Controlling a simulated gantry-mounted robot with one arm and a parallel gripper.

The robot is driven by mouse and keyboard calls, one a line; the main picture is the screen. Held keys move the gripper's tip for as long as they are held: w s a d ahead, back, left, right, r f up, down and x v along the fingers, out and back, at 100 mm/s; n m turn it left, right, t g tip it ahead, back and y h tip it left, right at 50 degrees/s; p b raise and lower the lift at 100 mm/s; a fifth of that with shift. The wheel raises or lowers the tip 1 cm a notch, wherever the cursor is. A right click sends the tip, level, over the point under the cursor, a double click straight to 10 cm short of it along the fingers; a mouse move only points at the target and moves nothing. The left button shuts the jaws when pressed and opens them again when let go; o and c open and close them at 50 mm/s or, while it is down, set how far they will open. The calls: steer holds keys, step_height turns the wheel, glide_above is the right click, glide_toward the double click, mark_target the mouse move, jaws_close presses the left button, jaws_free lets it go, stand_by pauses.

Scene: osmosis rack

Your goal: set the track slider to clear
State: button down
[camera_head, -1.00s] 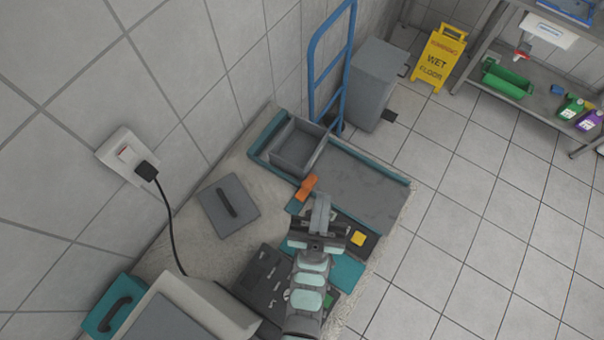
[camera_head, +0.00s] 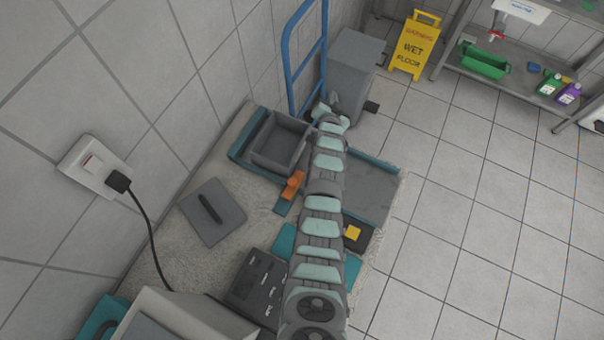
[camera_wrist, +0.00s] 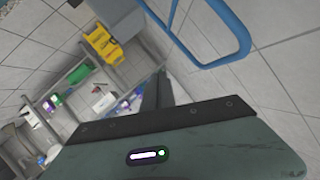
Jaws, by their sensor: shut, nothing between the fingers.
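I cannot tell for certain which part is the track slider. An orange handle (camera_head: 293,185) sits on a short teal strip left of my arm in the head view. A grey open box (camera_head: 279,145) sits at the left end of a teal-edged grey tray (camera_head: 375,190), which my arm partly covers. My gripper is shut and empty; its dark fingers show in the wrist view (camera_wrist: 160,88), pointing out over the room. In the head view the arm reaches past the tray toward the blue frame, and the fingers cannot be made out. No "clear" mark is readable.
A blue tubular frame (camera_head: 304,60) and a grey bin (camera_head: 353,75) stand beyond the tray. A grey lid (camera_head: 213,212) with a handle lies left. A dark panel (camera_head: 258,285) and yellow block (camera_head: 352,233) flank my arm. Open tiled floor lies right.

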steer(key=s+a+f+m+g+y+b, duration=0.1)
steer(key=s+f+m+g+y+b, duration=0.15)
steer(key=f+g, duration=0.55)
steer(key=s+a+r+g+b, duration=0.1)
steer(key=s+r+g, duration=0.2)
steer(key=s, duration=0.4)
steer(key=s+a+r+g+y+b, duration=0.1)
steer(key=s+r+g, duration=0.3)
steer(key=s, duration=0.4)
steer(key=shift+s+r+m+g, duration=0.2)
steer(key=shift+m+g, duration=0.25)
steer(key=shift+g, duration=0.35)
steer(key=shift+f+y, duration=0.1)
steer(key=shift+y, duration=0.15)
